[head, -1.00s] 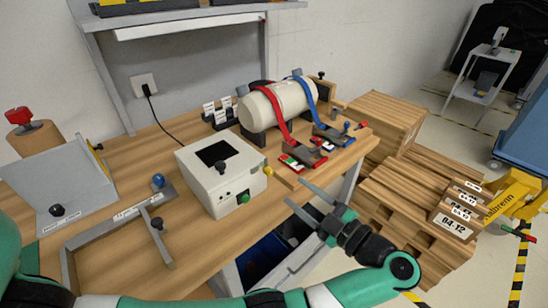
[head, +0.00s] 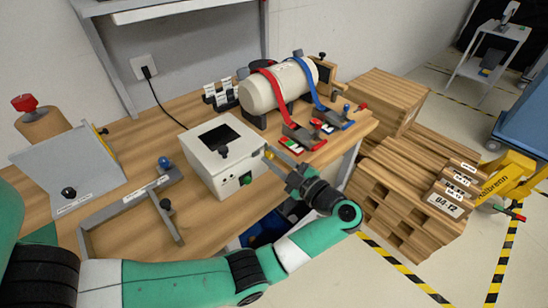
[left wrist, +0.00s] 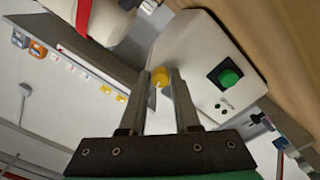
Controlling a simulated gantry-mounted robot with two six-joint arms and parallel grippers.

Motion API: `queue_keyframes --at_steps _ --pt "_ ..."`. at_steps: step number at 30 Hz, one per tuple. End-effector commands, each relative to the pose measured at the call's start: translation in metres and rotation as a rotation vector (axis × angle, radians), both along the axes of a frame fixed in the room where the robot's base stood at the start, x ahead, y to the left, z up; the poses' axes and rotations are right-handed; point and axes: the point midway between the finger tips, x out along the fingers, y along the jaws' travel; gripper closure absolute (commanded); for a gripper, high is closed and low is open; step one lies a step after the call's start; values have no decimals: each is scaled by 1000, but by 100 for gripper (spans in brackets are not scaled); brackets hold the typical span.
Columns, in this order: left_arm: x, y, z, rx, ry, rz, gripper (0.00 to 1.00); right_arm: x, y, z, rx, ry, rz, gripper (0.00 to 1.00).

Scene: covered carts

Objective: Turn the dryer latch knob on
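The white box-shaped unit (head: 222,158), which looks like the dryer, stands on the bench with a dark window on top. A yellow knob (head: 269,154) sticks out of its right side. It also shows in the left wrist view (left wrist: 160,77). My left gripper (head: 277,160) is at that side, its fingers pointing at the knob. In the left wrist view the fingers (left wrist: 165,84) are apart, with the yellow knob showing between their tips. I cannot tell whether they touch it. A green button (left wrist: 230,77) is on the unit's front. My right gripper is not in view.
A white cylinder (head: 262,92) with red and blue straps lies behind the unit. Strap buckles (head: 304,137) lie near the gripper. A grey bar frame (head: 132,200) and a grey angled plate (head: 70,170) are on the left. Wooden pallets (head: 410,190) stand right of the bench.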

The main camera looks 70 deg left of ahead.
Motion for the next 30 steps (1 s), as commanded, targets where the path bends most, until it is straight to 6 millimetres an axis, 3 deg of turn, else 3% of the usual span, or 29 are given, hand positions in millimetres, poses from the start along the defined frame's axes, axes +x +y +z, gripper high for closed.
queue_keyframes --at_steps 1,4,19,30 --pt "0 0 0 -1 0 1 83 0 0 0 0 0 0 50" --pt "0 0 0 0 0 1 100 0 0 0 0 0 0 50" --pt "0 0 0 16 -45 2 100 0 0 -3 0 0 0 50" --pt "0 0 -2 97 -279 3 100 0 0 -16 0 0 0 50"
